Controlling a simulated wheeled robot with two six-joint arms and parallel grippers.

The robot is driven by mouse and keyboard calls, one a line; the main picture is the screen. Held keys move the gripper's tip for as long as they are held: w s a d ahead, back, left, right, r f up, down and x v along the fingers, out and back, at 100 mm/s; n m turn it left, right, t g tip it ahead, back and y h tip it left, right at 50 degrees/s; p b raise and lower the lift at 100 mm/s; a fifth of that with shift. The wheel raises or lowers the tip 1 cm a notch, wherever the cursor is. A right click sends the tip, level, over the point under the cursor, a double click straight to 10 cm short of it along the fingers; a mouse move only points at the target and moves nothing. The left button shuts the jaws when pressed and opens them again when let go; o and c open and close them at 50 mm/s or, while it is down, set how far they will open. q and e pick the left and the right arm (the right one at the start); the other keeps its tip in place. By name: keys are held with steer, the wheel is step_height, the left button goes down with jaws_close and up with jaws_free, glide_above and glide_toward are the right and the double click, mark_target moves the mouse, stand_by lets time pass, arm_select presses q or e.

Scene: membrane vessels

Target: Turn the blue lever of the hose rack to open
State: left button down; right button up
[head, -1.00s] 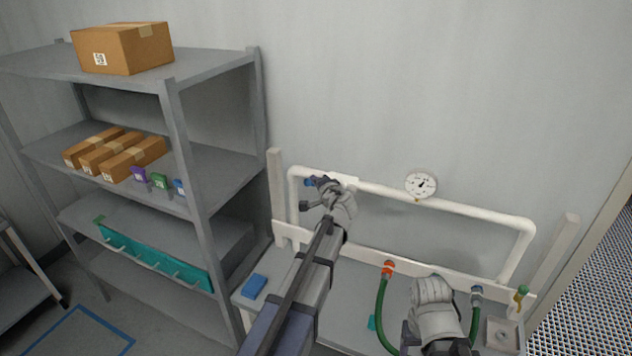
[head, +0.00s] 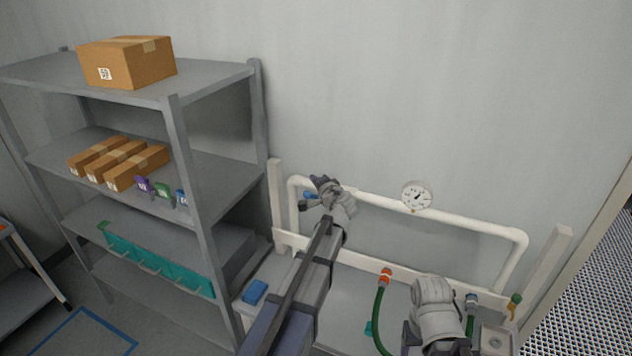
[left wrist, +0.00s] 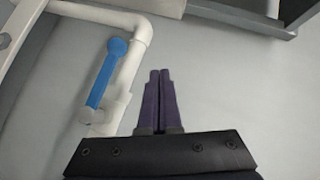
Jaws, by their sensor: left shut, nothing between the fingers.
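The blue lever (head: 309,195) sits at the left end of the white pipe of the hose rack (head: 460,219). In the left wrist view the lever (left wrist: 105,72) lies beside a stretch of white pipe (left wrist: 129,68), roughly in line with it, its round end near the pipe's bend. My left gripper (head: 319,181) is shut and empty, close above and right of the lever in the head view. In the left wrist view its dark fingers (left wrist: 159,75) are together, to the right of the lever and pipe, apart from the lever.
A round gauge (head: 417,196) is on the pipe. Green hoses (head: 379,325) with an orange coupling (head: 385,276) hang below. A blue block (head: 254,292) lies on the bench at left. A grey shelf (head: 215,182) with boxes stands left. The wall is close behind the pipe.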

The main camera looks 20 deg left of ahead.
arm_select(q)
steer(key=s+r+p, duration=0.5)
steer(key=s+r, duration=0.1)
steer(key=s, duration=0.1)
steer(key=shift+r, duration=0.25)
arm_select(e)
step_height(320, 180, up, 6)
steer(key=shift+r, duration=0.2)
arm_select(q)
steer(key=shift+d, duration=0.1)
arm_select(e)
steer(key=shift+a, duration=0.1)
